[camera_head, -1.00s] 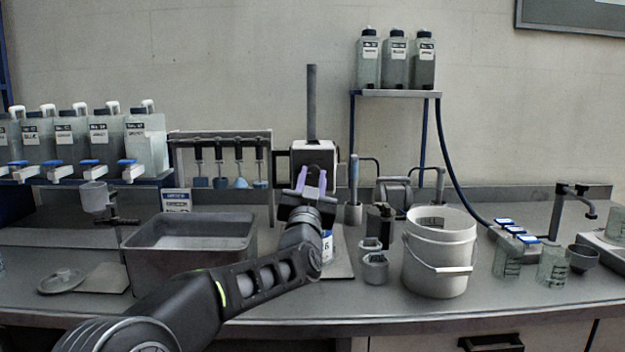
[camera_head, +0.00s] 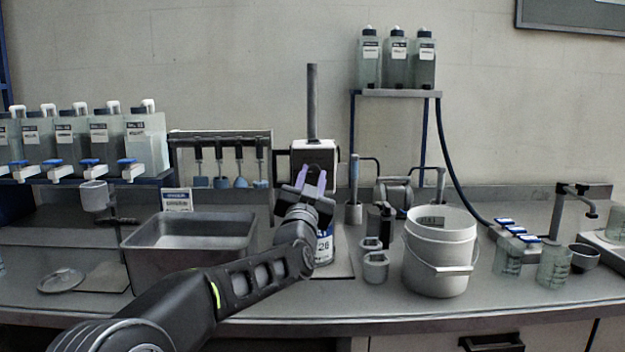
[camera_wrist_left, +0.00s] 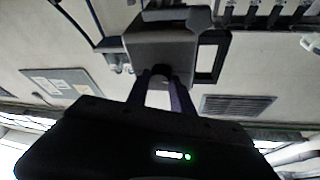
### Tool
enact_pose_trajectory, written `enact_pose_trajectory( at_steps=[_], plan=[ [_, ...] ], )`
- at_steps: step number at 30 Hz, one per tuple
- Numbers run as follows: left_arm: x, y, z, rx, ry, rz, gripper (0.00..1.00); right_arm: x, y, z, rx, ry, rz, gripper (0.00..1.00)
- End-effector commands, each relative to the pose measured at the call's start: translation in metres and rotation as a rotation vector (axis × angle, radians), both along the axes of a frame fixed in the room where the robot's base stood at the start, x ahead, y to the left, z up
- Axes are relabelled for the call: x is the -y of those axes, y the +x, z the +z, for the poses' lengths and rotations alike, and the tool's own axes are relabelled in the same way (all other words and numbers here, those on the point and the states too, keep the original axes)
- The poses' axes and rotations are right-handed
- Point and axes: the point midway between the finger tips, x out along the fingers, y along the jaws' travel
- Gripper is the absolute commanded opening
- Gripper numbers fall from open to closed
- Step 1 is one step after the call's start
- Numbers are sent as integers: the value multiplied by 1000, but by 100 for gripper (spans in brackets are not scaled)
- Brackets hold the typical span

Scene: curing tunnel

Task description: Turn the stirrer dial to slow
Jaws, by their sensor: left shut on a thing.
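The stirrer (camera_head: 322,152) is a white and dark box on an upright grey post at the back middle of the bench. My left gripper (camera_head: 314,178) is at its front face, with its two purple-grey fingers pointing at it. In the left wrist view the stirrer's dark housing (camera_wrist_left: 160,45) fills the upper middle. There my left gripper (camera_wrist_left: 163,80) is shut on the small dark dial (camera_wrist_left: 160,72), which shows between the fingertips. The dial's marks and setting are not readable. A labelled can (camera_head: 324,248) stands below the stirrer, partly hidden by my arm. My right gripper is not in view.
A grey metal basin (camera_head: 190,238) stands left of my arm and a white bucket (camera_head: 440,255) stands to the right. Hanging tools (camera_head: 220,165) and a row of jugs (camera_head: 70,140) are at the left.

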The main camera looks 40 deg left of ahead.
Motion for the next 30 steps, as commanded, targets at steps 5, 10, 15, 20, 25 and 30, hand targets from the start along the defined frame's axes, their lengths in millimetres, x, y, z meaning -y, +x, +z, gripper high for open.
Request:
enact_pose_trajectory(
  at_steps=[5,10,15,20,25,30],
  plan=[
    [0,-1,1,-74,101,-1,0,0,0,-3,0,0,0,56],
    [-1,-2,2,-167,222,0,0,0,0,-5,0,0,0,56],
    [-2,-2,3,-265,351,1,0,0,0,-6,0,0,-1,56],
    [-3,-2,5,-356,470,0,0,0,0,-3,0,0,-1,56],
    [-3,-2,8,-443,582,1,0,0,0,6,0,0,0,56],
    [-3,-2,8,-506,664,-1,0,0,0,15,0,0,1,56]
  ],
)
